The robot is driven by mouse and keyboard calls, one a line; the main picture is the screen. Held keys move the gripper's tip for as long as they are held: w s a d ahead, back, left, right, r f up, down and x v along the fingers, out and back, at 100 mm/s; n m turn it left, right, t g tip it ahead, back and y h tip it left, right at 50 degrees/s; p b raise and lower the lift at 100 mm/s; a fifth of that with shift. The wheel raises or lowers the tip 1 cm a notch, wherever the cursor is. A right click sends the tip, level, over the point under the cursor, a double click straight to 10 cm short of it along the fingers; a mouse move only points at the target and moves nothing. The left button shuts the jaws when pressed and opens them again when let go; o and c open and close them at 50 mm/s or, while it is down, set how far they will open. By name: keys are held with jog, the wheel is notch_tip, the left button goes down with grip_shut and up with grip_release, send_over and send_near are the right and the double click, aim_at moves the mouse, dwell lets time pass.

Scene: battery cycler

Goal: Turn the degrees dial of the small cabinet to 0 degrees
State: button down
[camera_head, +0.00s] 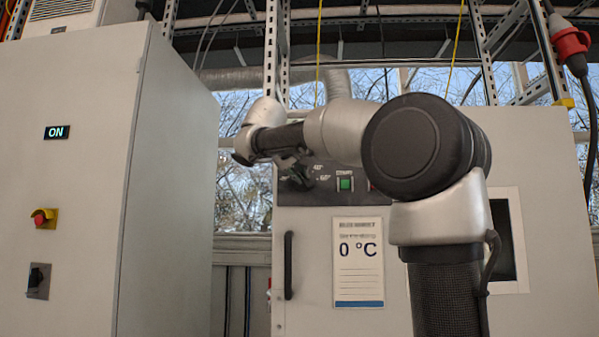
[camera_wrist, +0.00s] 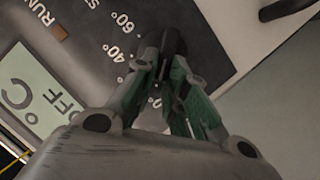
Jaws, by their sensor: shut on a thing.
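The small cabinet (camera_head: 540,230) stands at the right in the head view, with a dark control panel (camera_wrist: 75,35) at its top left. The wrist view shows degree marks on this panel, among them 40° and 60°. My gripper (camera_head: 297,172) is at the panel, beside those marks. In the wrist view my gripper (camera_wrist: 173,52) has its green-grey fingers closed together on the dark degrees dial (camera_wrist: 174,38). The fingers hide most of the dial, so I cannot tell where its pointer stands.
A display (camera_wrist: 38,95) in the wrist view reads OFF and °C. A sheet (camera_head: 358,285) reading 0 °C is on the cabinet front, beside a black handle (camera_head: 288,265). A green button (camera_head: 345,184) is right of my gripper. A tall cabinet (camera_head: 75,150) stands left.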

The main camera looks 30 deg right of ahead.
jog(key=shift+a+f+n, duration=0.1)
jog(key=shift+n, duration=0.2)
dwell(0.4)
jog(key=c, duration=1.4)
grip_release()
jog(key=shift+c, duration=0.2)
jog(key=v, duration=1.2)
jog(key=shift+w+f, duration=0.1)
